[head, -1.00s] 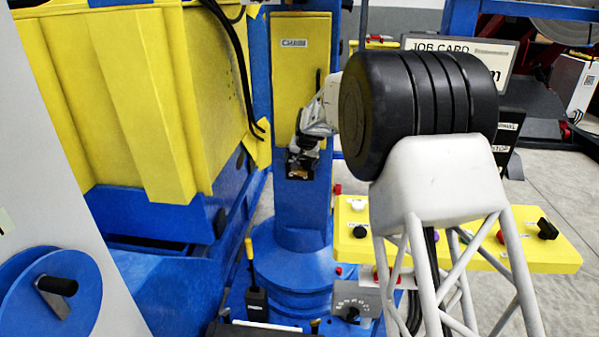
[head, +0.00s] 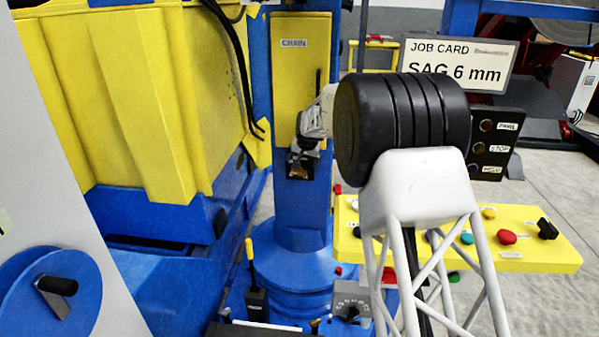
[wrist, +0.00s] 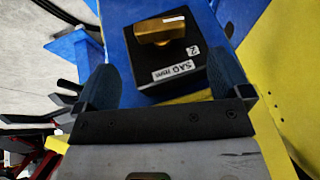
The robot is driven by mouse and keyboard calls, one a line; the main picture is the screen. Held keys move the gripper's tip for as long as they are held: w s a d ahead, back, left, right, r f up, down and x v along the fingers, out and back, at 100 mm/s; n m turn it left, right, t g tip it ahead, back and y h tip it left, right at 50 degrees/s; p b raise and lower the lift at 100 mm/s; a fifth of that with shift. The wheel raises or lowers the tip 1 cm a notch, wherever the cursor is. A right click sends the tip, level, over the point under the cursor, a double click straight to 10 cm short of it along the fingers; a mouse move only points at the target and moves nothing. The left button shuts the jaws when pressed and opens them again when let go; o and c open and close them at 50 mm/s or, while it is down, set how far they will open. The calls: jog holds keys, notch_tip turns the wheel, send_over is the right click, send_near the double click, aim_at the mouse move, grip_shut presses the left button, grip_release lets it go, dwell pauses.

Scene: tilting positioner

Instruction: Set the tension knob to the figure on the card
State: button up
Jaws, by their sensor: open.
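The brass tension knob (wrist: 160,30) has a white mark on top and sits on a black box (wrist: 178,80) labelled "SAG mm", with a figure 2 showing. In the head view the knob is a small brownish patch on the blue column, partly hidden. The job card (head: 456,67) reads "SAG 6 mm". My gripper (wrist: 162,62) is open and empty. Its dark fingers stand apart, with the knob ahead between their lines. I cannot tell the gap to the knob. In the head view my gripper (head: 303,152) is close in front of the box.
A yellow panel (head: 545,258) with several buttons is at right, below a black label box (head: 490,145). A yellow cabinet door (head: 300,80) marked "CHAIN" is above the knob. A grey dial box (head: 352,300) and a yellow-handled lever (head: 251,270) stand low in front.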

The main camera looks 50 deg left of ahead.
aim_at(298, 171)
jog(key=shift+x, duration=3.8)
jog(key=c, duration=0.9)
jog(key=shift+a+t+h, duration=0.1)
jog(key=shift+t+h, duration=0.3)
jog(key=shift+s+n+t+h, duration=0.15)
jog(key=shift+n+t+h, duration=0.15)
jog(key=shift+t+h, duration=0.4)
jog(key=shift+s+a+f+n+t+h, duration=0.1)
jog(key=shift+n+t+h, duration=0.15)
jog(key=shift+t+h, duration=0.6)
jog(key=shift+s+a+n+t+h, duration=0.1)
jog(key=shift+n+t+h, duration=0.15)
jog(key=shift+t+h, duration=0.55)
